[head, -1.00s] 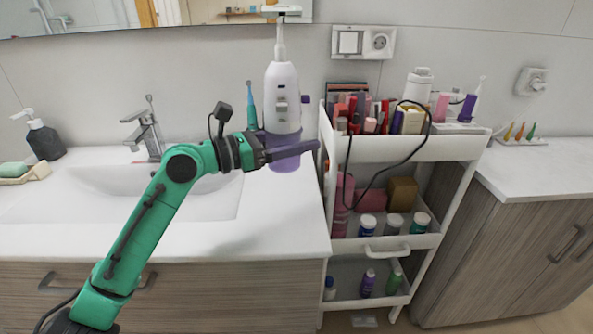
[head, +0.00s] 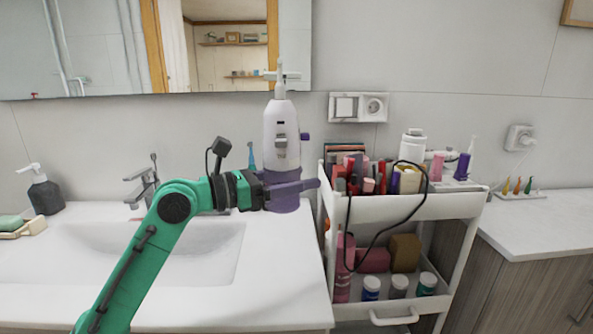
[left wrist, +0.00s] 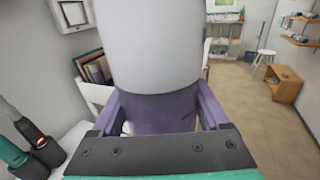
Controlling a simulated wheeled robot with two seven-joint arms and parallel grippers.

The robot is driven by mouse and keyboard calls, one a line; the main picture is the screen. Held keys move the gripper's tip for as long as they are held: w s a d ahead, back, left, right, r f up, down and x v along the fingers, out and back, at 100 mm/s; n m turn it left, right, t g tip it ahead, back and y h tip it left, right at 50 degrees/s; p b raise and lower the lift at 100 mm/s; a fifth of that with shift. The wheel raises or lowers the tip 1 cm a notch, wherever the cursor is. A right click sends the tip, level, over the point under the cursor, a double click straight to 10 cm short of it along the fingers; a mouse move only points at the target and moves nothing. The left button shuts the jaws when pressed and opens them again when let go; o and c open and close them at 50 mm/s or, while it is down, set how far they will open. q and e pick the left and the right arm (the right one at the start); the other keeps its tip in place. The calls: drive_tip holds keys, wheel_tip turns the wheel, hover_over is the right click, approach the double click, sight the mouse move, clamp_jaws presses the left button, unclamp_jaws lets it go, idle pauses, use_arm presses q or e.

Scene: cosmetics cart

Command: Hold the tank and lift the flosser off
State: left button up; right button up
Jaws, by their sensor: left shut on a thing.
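The flosser (head: 281,135) has a white body with a thin nozzle on top and stands upright at the counter's right end. Its purple tank (head: 285,205) is under the body, with no clear gap between them. My left gripper (head: 306,186) reaches in from the left and is shut around the tank, one finger across its front. In the left wrist view, the tank (left wrist: 160,115) is between the two fingers, and the flosser's pale body (left wrist: 155,45) rises above it. My right gripper is out of view.
The white cart (head: 400,208), full of cosmetics, stands close to the right of the tank. A black cable (head: 385,226) hangs over its front. A teal toothbrush (head: 252,157) stands behind my gripper. The sink (head: 150,250) and soap bottle (head: 45,194) are at left.

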use_arm(q)
wheel_tip(320, 180, down, 17)
drive_tip(key=b, duration=0.3)
drive_tip(key=shift+b, duration=0.35)
drive_tip(key=shift+f, duration=0.15)
idle(0.6)
